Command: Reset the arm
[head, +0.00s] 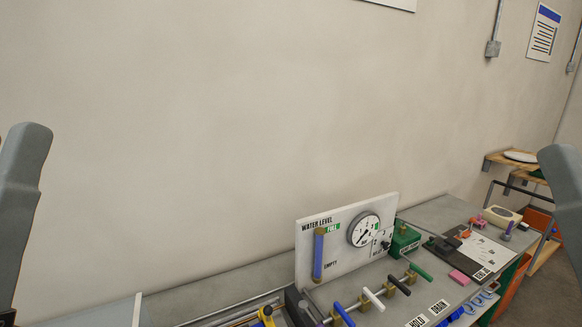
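Only grey parts of my arms show in the head view, one at the left edge and one at the right edge. Neither gripper is in the picture, so their fingers and anything in them are hidden. In front are valves with blue (344,314), white (373,299), black (399,284) and green (420,271) handles.
A green box (405,240) stands beside the panel. Farther right are a dark board with a paper sheet (484,248), a pink block (459,277) and a beige device (502,216). Wooden shelves (512,163) are at the far right. The space before the bare wall is clear.

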